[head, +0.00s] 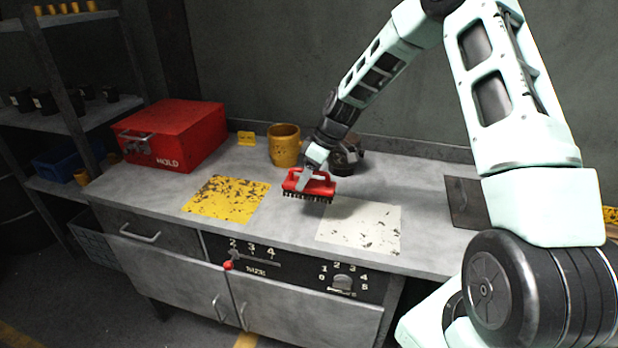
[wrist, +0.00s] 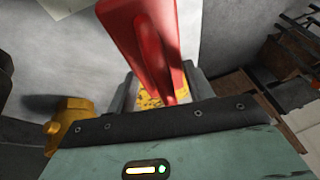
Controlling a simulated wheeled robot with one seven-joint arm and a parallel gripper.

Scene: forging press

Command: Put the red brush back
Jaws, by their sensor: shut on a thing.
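The red brush (head: 308,187) has dark bristles pointing down and a red handle. My gripper (head: 313,172) is shut on its handle and holds it over the counter, between the yellow patch (head: 228,198) and the white patch (head: 360,226). I cannot tell whether the bristles touch the counter. In the wrist view the red brush (wrist: 145,45) sits between the two fingers and hides part of what lies below.
A red box (head: 172,138) marked MOLD and a yellow mug (head: 285,146) stand at the back of the counter (head: 290,237). A dark round object (head: 348,155) is behind my gripper. A dark plate (head: 465,202) lies at the right. Shelves (head: 75,120) stand at the left.

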